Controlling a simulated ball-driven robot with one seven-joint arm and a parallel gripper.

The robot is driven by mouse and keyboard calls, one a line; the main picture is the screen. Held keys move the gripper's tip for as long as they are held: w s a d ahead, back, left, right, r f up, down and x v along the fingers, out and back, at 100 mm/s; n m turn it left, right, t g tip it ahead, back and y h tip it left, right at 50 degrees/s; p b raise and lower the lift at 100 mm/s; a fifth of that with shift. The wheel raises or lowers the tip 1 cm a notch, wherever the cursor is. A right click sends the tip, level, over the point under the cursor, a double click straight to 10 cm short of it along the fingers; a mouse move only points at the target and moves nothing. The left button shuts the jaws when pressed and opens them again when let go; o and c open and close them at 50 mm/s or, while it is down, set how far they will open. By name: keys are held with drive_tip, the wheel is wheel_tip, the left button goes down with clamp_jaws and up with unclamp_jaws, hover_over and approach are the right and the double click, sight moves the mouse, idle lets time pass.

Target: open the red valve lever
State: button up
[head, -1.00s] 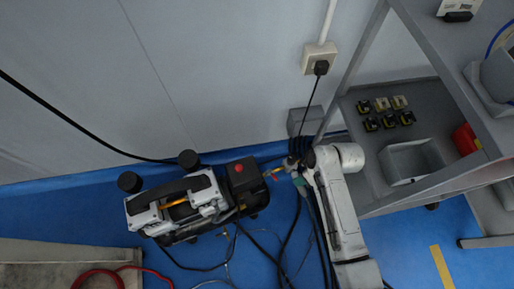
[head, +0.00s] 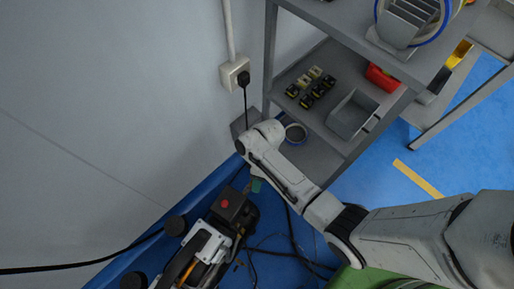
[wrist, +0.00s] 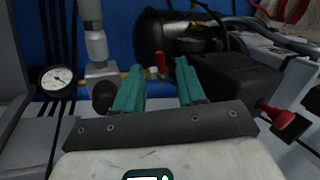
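The red valve lever (wrist: 161,63) stands upright in the wrist view, on a brass-coloured fitting in front of the black compressor tank (wrist: 168,35). My gripper (wrist: 159,72) is open, and its two teal fingers point toward the lever. The lever shows in the gap between the fingertips, with room on both sides; I cannot tell how far ahead of them it is. In the head view my gripper (head: 256,185) is low beside the compressor (head: 205,245), and the lever is hidden there.
A pressure gauge (wrist: 57,78) and a grey vertical pipe fitting (wrist: 97,45) are left of the fingers. A red knob (wrist: 285,119) on the black box sticks out at right. A grey shelf (head: 315,145) stands beside my arm. Cables (head: 290,250) lie on the blue floor.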

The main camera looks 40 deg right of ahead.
drive_tip(key=shift+x, duration=1.3)
drive_tip(key=shift+c, duration=0.2)
clamp_jaws()
